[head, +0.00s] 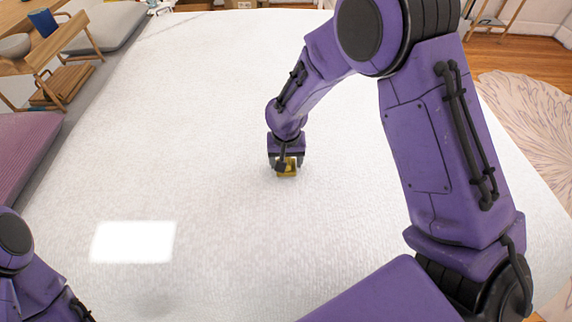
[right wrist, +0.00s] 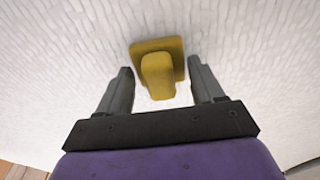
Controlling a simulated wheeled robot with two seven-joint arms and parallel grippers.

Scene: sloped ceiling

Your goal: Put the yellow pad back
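The yellow pad (head: 288,170) is on the wide white surface (head: 220,110), near the middle of the head view, partly hidden by my right gripper (head: 286,163). In the right wrist view the yellow pad (right wrist: 180,47) shows a flat square plate with a block-like grip standing out toward me. My right gripper (right wrist: 160,68) is open. Its two fingers stand on either side of the block, with a visible gap on each side. Only part of my left arm shows at the lower left of the head view; its gripper is out of frame.
A bright white rectangle (head: 133,241) lies flat on the surface at the lower left. A wooden bench (head: 65,60) and a purple mat (head: 25,150) are off to the left. A pale rug (head: 530,120) is on the wooden floor at right. The white surface around the pad is clear.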

